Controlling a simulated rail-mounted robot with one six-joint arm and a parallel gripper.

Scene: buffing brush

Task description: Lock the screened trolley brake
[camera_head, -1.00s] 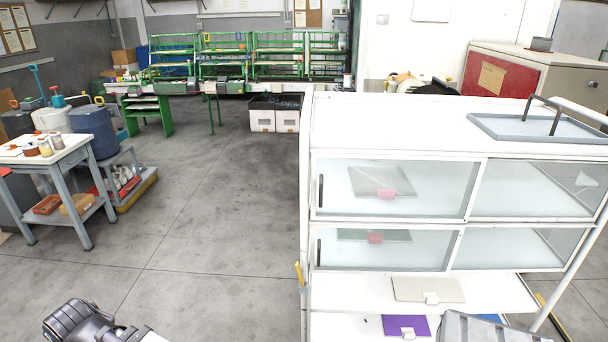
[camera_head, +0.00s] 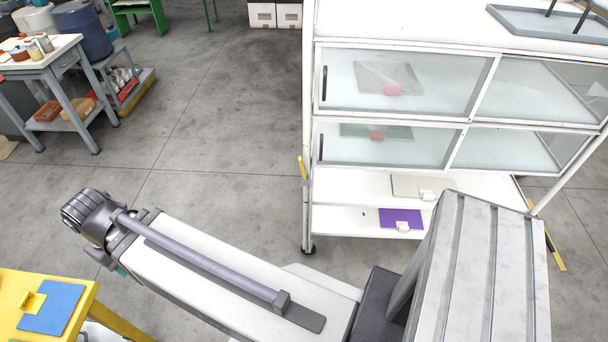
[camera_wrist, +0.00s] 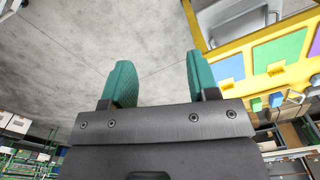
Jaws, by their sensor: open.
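A white trolley (camera_head: 400,30) with sliding glass panels stands at the right of the head view. A dark caster (camera_head: 308,249) shows at its front left foot; no brake lever can be made out on it. A small yellow bar (camera_head: 302,168) sits on its left post. The lower right of the trolley is hidden behind my own grey body. My gripper (camera_wrist: 160,72) has two teal fingers, wide apart with nothing between them, over bare floor in the wrist view. In the head view my arm reaches left, apart from the trolley, with the fingers mostly hidden.
A yellow table (camera_head: 85,297) with a blue pad (camera_head: 50,306) is at the lower left, close to my wrist. A grey worktable (camera_head: 62,55) and a low cart (camera_head: 128,88) stand at the upper left. The grey floor (camera_head: 220,130) between them and the trolley is clear.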

